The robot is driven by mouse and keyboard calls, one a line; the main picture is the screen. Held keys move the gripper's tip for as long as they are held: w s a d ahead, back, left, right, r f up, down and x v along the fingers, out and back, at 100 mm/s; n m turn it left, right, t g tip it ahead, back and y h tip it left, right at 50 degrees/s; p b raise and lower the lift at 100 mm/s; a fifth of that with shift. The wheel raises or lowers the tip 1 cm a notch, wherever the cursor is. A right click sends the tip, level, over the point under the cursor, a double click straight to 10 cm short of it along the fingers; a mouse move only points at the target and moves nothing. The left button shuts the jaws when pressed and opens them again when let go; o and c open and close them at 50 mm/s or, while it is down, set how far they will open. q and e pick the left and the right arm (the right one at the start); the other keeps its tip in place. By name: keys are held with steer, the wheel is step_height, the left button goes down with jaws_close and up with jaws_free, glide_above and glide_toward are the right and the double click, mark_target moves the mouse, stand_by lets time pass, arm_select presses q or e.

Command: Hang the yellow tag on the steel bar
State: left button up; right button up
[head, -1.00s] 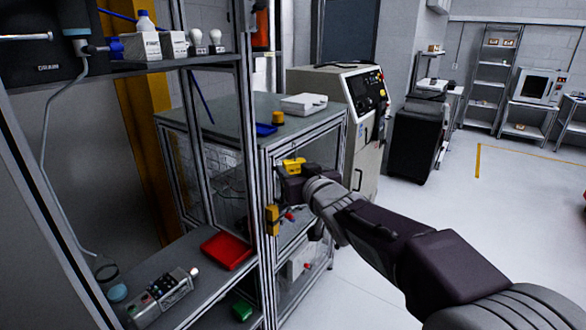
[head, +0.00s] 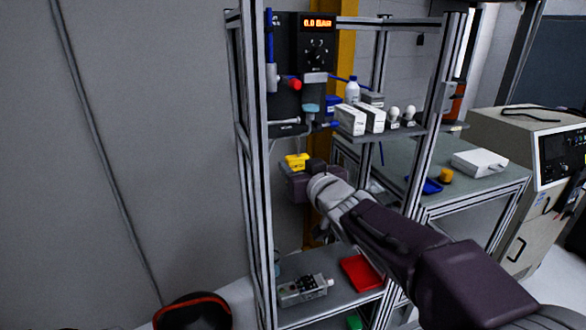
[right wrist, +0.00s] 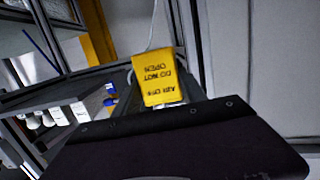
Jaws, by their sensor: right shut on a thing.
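The yellow tag (head: 297,160) is held at the tip of my right gripper (head: 300,168), which is shut on it. A short pale metal rod, apparently the steel bar (head: 284,122), sticks out sideways at the foot of the black panel (head: 317,60). In the head view the tag is below the bar and apart from it. My left gripper is not in view.
The rack's shelf holds white boxes (head: 358,119), a bottle (head: 352,90) and bulbs. A lower shelf holds a grey device (head: 303,290) and a red tray (head: 361,273). The rack's left post (head: 254,170) stands close to my gripper. A bench (head: 480,195) is at right.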

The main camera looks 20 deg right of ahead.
mark_target(299, 149)
steer(key=r+p, duration=0.1)
steer(key=r, duration=0.1)
steer(key=d+r+p, duration=0.1)
steer(key=r, duration=0.1)
steer(key=shift+s, duration=0.1)
steer(key=shift+w+a+f, duration=0.1)
steer(key=shift+w+f, duration=0.05)
steer(key=shift+w, duration=0.75)
arm_select(q)
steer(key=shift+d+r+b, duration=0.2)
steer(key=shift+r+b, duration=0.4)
steer(key=shift+b, duration=0.5)
arm_select(e)
steer(key=w+f, duration=0.1)
steer(key=w, duration=0.6)
steer(key=shift+w+f, duration=0.15)
steer(key=shift+f, duration=0.05)
steer(key=shift+a, duration=0.1)
steer(key=o, duration=1.4)
steer(key=shift+o, duration=0.2)
